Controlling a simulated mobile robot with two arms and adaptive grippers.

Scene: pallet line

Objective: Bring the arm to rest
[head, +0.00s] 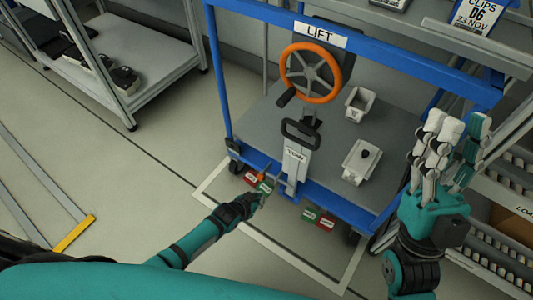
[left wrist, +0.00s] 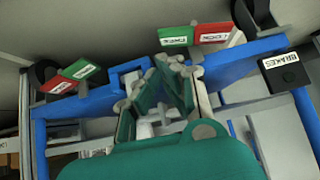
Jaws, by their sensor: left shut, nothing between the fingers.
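My left gripper (head: 265,187) is at the front edge of the blue lift cart (head: 345,205), beside the red and green brake tabs. In the left wrist view its teal fingers (left wrist: 174,72) come together at the tips, with nothing between them. They appear near a green tab (left wrist: 176,36) and a red tab (left wrist: 212,33); whether they touch cannot be told. My left arm (head: 205,235) reaches forward and right from the lower left. My right gripper (head: 455,140) is raised at the right, its white and teal fingers extended and apart, holding nothing visible.
The cart carries an orange handwheel (head: 311,72), a black handle (head: 300,132) and two pale fittings, one of them here (head: 361,163). Another red-green tab pair (head: 318,218) is right of my left gripper. A shelf rack (head: 145,50) stands upper left. Floor at left is mostly clear.

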